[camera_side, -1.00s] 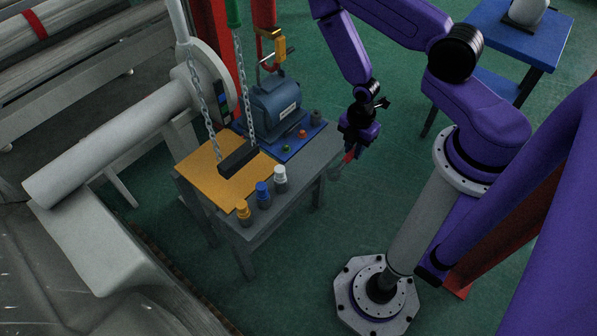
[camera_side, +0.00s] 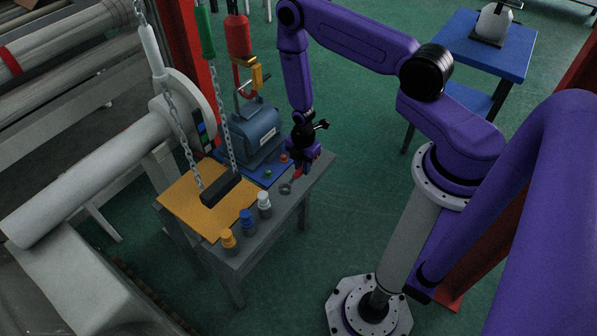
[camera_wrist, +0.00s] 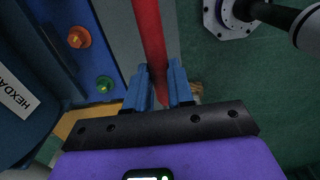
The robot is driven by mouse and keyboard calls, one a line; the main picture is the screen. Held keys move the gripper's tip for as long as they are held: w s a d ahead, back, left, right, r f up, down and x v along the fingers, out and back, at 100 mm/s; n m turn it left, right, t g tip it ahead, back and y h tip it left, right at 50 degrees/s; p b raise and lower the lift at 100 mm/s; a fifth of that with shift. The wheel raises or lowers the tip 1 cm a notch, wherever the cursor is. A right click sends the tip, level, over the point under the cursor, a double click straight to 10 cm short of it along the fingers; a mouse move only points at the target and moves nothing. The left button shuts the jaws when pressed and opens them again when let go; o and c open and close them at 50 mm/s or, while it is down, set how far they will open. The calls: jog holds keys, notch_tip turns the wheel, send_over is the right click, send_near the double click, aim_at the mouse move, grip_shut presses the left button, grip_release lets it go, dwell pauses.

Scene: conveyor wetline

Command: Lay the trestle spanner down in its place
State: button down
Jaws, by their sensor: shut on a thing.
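The spanner (camera_side: 299,173) has a red handle and a grey ring end. My gripper (camera_side: 304,153) is shut on the handle. In the side view the ring end (camera_side: 286,188) points down and left, over the grey top of the trestle table (camera_side: 269,211), near its right edge. I cannot tell whether it touches. In the wrist view the red handle (camera_wrist: 149,30) runs up between the blue fingers of my gripper (camera_wrist: 160,78), and the ring end is out of sight. No marked place for the spanner is clear to me.
A blue motor (camera_side: 255,130) stands on a blue board behind. White (camera_side: 264,205), blue (camera_side: 247,222) and yellow-orange (camera_side: 229,240) capped bottles line the table's front. Grey top between ring and bottles is bare.

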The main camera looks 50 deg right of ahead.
aim_at(299, 179)
jog(key=shift+w+d+f, duration=0.1)
jog(key=shift+w+f, duration=0.7)
jog(key=shift+f, duration=0.15)
jog(key=shift+w+f, duration=0.1)
jog(key=shift+f, duration=1.35)
jog(key=shift+f, duration=0.1)
jog(key=c, duration=1)
grip_release()
